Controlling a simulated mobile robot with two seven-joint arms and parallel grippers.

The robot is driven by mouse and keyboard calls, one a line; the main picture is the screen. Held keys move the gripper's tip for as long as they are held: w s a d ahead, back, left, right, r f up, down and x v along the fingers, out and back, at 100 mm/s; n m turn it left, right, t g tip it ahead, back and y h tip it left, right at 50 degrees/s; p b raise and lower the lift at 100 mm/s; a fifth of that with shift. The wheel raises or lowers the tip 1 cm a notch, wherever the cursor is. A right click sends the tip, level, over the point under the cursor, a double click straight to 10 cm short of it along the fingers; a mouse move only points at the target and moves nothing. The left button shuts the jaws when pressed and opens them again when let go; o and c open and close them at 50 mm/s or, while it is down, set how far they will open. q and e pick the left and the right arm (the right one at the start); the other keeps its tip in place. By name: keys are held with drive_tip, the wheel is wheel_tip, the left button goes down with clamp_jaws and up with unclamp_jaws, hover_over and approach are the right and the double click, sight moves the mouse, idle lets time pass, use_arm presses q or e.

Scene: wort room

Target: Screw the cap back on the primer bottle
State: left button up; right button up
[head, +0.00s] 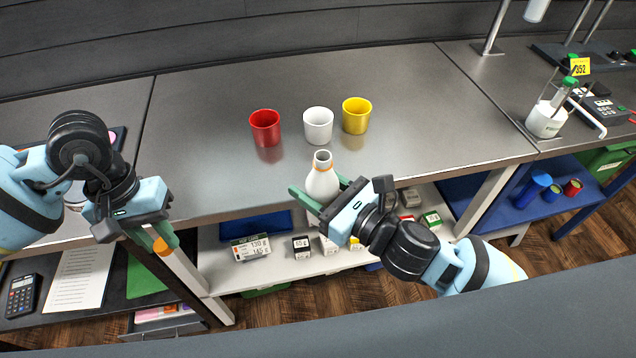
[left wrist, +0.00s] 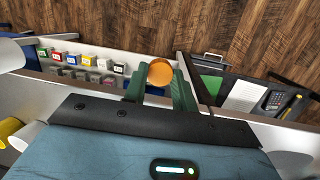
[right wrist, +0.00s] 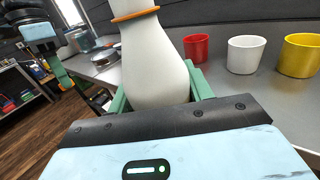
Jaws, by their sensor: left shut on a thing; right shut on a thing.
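The primer bottle (head: 322,183) is white with an orange ring below its open neck. My right gripper (head: 322,200) is shut on its body and holds it upright at the bench's front edge. The bottle also fills the middle of the right wrist view (right wrist: 155,60). The orange cap (left wrist: 160,73) is between the fingers of my left gripper (left wrist: 160,88), which is shut on it. In the head view the cap (head: 161,246) shows at the fingertips, low in front of the bench, well left of the bottle and apart from it.
A red cup (head: 265,127), a white cup (head: 318,125) and a yellow cup (head: 356,115) stand on the bench (head: 220,100) behind the bottle. Small boxes (head: 301,247) sit on the shelf below. A white flask (head: 546,120) stands at the right. The bench left of the cups is clear.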

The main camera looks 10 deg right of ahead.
use_arm(q)
drive_tip(key=w+d+r+n, duration=0.1)
drive_tip(key=d+r+n, duration=0.3)
drive_tip(key=d, duration=0.5)
drive_tip(key=w+d+r+n, duration=0.2)
drive_tip(key=d+r+n, duration=0.2)
drive_tip(key=d+r, duration=0.4)
drive_tip(key=w+d+r+n+t, duration=0.1)
drive_tip(key=d+r+n, duration=0.4)
drive_tip(key=d, duration=0.5)
wheel_tip(320, 180, up, 2)
drive_tip(key=shift+w+d, duration=0.4)
drive_tip(key=shift+w, duration=0.05)
drive_tip(key=shift+f, duration=2.05)
drive_tip(key=shift+f, duration=0.85)
drive_tip(key=shift+f, duration=0.6)
